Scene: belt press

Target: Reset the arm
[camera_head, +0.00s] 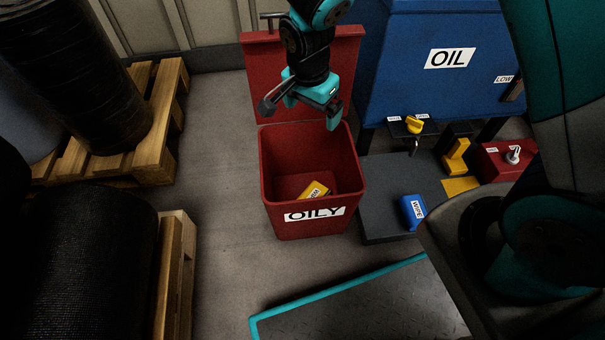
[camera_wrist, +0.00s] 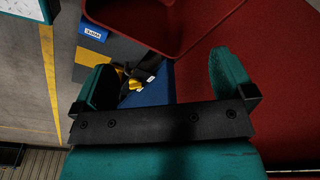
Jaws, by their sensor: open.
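My gripper (camera_head: 302,110) hangs above the open red bin labelled OILY (camera_head: 272,180), near the bin's raised lid (camera_head: 262,75). Its two teal fingers are spread wide with nothing between them. In the wrist view my gripper (camera_wrist: 172,85) is also empty, with the red bin's wall (camera_wrist: 150,22) beyond it. A yellow labelled item (camera_head: 314,191) lies inside the bin at the bottom. The gripper is apart from it.
A blue OIL tank (camera_head: 430,85) stands at the right, with a yellow-handled tap (camera_head: 414,125). A blue labelled item (camera_head: 412,211) rests on a dark grey platform (camera_head: 380,190). A red switch box (camera_head: 495,163) is further right. Wooden pallets (camera_head: 160,130) with black rolls stand left.

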